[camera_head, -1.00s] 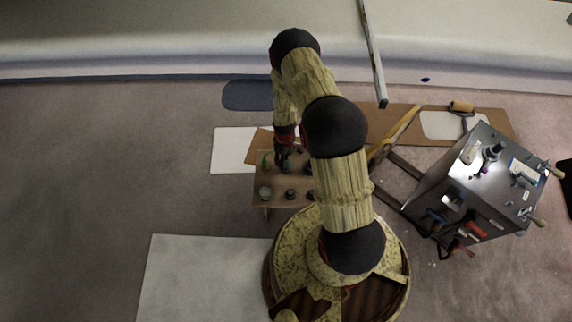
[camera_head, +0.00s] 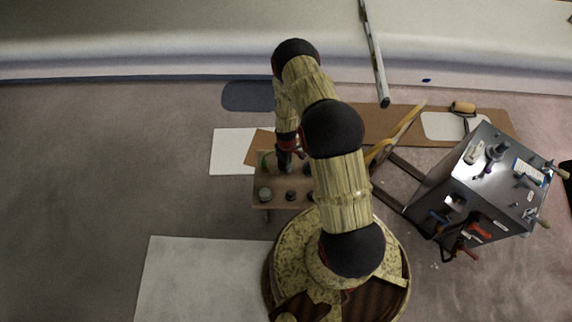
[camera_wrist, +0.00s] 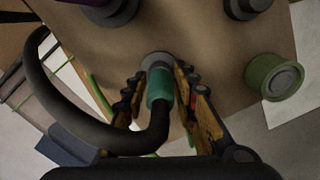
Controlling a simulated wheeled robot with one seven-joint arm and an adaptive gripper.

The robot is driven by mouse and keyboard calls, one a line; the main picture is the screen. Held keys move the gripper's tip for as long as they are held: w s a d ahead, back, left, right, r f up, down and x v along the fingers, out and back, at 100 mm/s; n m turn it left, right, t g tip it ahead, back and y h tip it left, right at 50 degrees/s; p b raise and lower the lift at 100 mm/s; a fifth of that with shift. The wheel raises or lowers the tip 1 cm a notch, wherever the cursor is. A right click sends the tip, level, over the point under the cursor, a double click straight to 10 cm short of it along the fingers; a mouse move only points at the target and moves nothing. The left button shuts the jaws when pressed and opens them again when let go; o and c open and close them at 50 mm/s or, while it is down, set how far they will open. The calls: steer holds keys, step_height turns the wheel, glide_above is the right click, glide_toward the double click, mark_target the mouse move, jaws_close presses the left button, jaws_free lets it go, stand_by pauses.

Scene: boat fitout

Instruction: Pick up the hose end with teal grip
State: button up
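The hose end with a teal grip (camera_wrist: 159,86) stands in the middle of the wrist view, with a grey metal collar at its tip near the wooden tabletop (camera_wrist: 213,40). Its black hose (camera_wrist: 62,112) bends away and loops to the left. My gripper (camera_wrist: 160,72) has one finger on each side of the teal grip. The right finger is very close to the grip; contact cannot be told. A gap shows at the left finger. In the head view my gripper (camera_head: 285,157) is over the small wooden table (camera_head: 278,203), and my arm hides part of it.
A green round container (camera_wrist: 273,77) stands right of the hose end. A dark round fitting (camera_wrist: 244,7) and a purple-and-grey one (camera_wrist: 107,10) are at the top of the wrist view. A metal cabinet with tools (camera_head: 470,185) stands at the right. The floor at left is open.

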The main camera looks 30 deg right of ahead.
steer(key=c, duration=0.6)
jaws_close()
steer(key=shift+r, duration=0.5)
step_height(320, 180, up, 2)
steer(key=shift+w+r+p, duration=0.1)
steer(key=shift+r+p, duration=0.15)
steer(key=shift+p, duration=0.4)
steer(key=s+d+r+p, duration=0.4)
steer(key=s+r, duration=0.5)
steer(key=s, duration=0.4)
steer(key=shift+s+d+r+p, duration=0.2)
steer(key=shift+s+r+p, duration=0.05)
steer(key=shift+p, duration=0.2)
